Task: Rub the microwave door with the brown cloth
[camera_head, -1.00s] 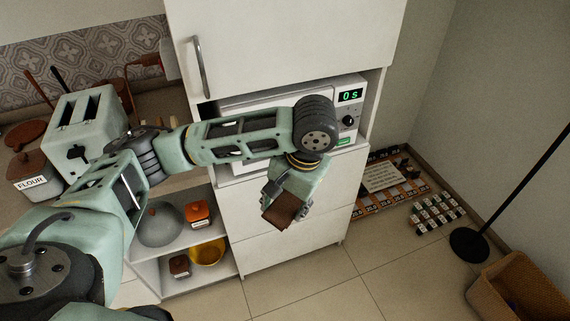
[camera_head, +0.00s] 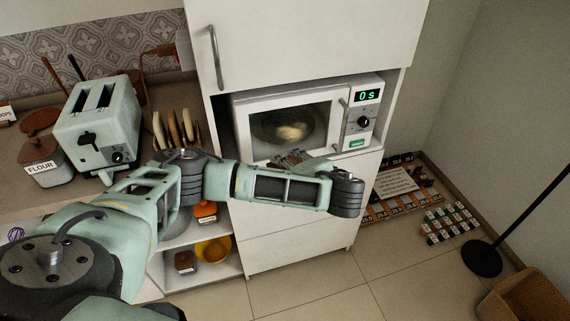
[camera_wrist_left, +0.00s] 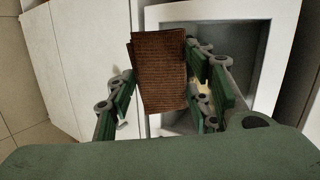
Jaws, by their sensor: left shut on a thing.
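The white microwave (camera_head: 362,144) stands in the tall cabinet's niche. Its door (camera_head: 240,105) is closed, with a window and a handle at the right; a pale item shows behind the glass. My left gripper (camera_head: 290,158) is in front of the door's lower edge, partly hidden by my own arm. In the left wrist view, the brown cloth (camera_wrist_left: 160,72) is held between the fingers of the left gripper (camera_wrist_left: 163,100), and the white door frame (camera_wrist_left: 288,60) lies just beyond. I cannot tell whether the cloth touches the door. My right gripper is not in view.
A toaster (camera_head: 100,125) and a flour jar (camera_head: 42,160) stand on the counter at left. A yellow bowl (camera_head: 212,250) sits on the lower shelf. A floor lamp base (camera_head: 482,258) and a wicker basket (camera_head: 525,300) stand at right. The floor before the cabinet is clear.

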